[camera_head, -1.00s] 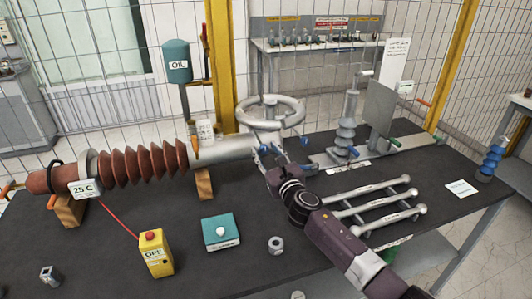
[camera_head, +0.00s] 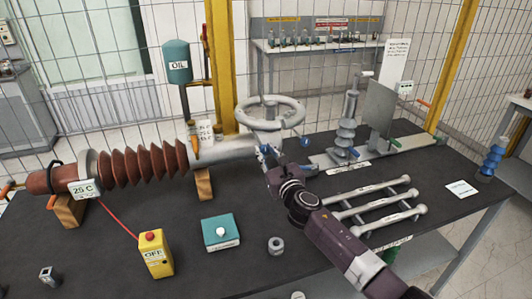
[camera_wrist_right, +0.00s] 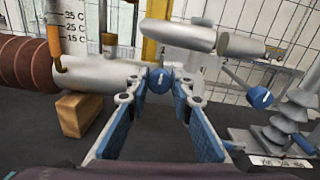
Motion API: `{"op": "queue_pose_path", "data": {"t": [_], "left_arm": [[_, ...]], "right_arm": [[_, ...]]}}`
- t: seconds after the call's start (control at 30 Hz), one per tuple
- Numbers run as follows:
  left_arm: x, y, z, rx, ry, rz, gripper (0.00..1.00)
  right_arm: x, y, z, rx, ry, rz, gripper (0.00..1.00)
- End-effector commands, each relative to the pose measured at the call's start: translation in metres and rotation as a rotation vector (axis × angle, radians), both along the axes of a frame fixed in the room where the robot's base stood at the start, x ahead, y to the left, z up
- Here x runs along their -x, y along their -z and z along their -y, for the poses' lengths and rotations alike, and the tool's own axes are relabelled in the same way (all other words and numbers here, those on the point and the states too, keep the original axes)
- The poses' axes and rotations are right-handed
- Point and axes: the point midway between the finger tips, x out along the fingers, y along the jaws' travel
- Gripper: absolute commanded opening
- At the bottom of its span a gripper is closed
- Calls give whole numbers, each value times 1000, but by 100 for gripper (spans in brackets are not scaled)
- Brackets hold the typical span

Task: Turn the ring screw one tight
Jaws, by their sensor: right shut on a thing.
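A long bushing lies across the table, with a brown ribbed body (camera_head: 140,167) and a grey metal end (camera_head: 233,150). My right gripper (camera_head: 264,151) is at the right end of this grey part. In the right wrist view a round blue screw head (camera_wrist_right: 160,80) sits between the fingertips of the right gripper (camera_wrist_right: 164,80), and the gripper is shut on it. The blue finger pads stand apart nearer the camera. Another blue knob (camera_wrist_right: 260,97) is to the right, apart from the fingers. My left gripper is in neither view.
A grey handwheel (camera_head: 270,113) stands close behind the gripper. A yellow switch box (camera_head: 155,254), a teal button box (camera_head: 220,232) and a nut (camera_head: 276,245) are in front.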

Motion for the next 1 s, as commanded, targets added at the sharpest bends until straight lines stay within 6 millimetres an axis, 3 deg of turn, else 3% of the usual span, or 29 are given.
{"op": "queue_pose_path", "data": {"t": [1.0], "left_arm": [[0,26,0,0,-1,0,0]], "right_arm": [[0,4,0,-843,0,-276,0]]}}
